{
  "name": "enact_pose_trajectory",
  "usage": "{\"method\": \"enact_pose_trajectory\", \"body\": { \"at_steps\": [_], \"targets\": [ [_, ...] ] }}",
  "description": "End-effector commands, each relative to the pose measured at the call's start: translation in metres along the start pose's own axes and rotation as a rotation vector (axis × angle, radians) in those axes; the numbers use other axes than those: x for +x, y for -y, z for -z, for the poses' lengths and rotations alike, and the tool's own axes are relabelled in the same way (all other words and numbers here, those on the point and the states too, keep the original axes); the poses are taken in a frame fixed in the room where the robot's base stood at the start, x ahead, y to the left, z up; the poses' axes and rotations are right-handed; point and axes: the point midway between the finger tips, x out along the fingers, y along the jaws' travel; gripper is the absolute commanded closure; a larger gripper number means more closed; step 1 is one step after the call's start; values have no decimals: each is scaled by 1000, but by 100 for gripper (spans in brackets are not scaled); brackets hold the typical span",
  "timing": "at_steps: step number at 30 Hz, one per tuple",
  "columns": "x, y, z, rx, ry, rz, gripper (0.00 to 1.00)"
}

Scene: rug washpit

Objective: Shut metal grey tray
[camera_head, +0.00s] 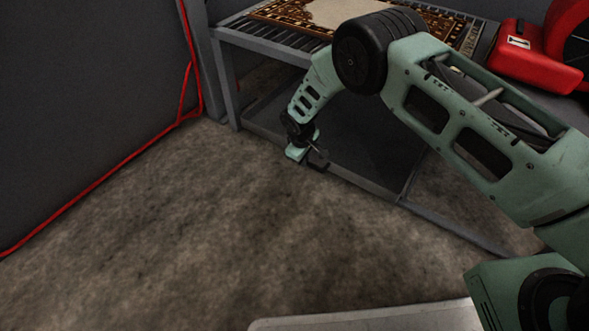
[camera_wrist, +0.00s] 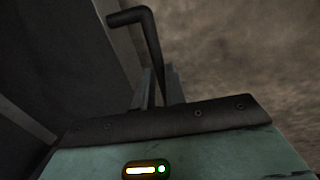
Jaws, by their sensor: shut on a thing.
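The metal grey tray (camera_head: 375,145) appears as a dark grey flat surface low under the grey bench, partly hidden behind my arm. My gripper (camera_head: 306,152) is down at the tray's front edge, close above the floor. In the wrist view my gripper (camera_wrist: 157,90) is shut on a dark bent bar handle (camera_wrist: 150,45). The handle rises between the fingers and bends left at its top. Grey metal panels (camera_wrist: 75,50) show left of the handle. How far out the tray stands is hard to tell.
The grey bench (camera_head: 270,45) carries a patterned rug (camera_head: 285,15) on its slatted top. A red machine (camera_head: 535,65) stands at the right. A red hose (camera_head: 95,190) runs along the dark left wall. The brown floor (camera_head: 200,240) in front is clear.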

Motion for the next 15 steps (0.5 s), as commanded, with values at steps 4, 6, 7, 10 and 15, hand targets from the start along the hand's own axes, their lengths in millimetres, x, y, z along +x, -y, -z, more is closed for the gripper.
{"method": "enact_pose_trajectory", "body": {
  "at_steps": [4, 6, 7, 10, 15],
  "targets": [
    [6, -22, -1, 3, 1, 0, 100],
    [6, -28, 0, 1, 1, 0, 100],
    [7, -29, 0, 0, 1, 0, 100],
    [7, -33, -1, 0, 2, 0, 100],
    [7, -35, -1, 0, 1, -2, 100]
  ]
}}
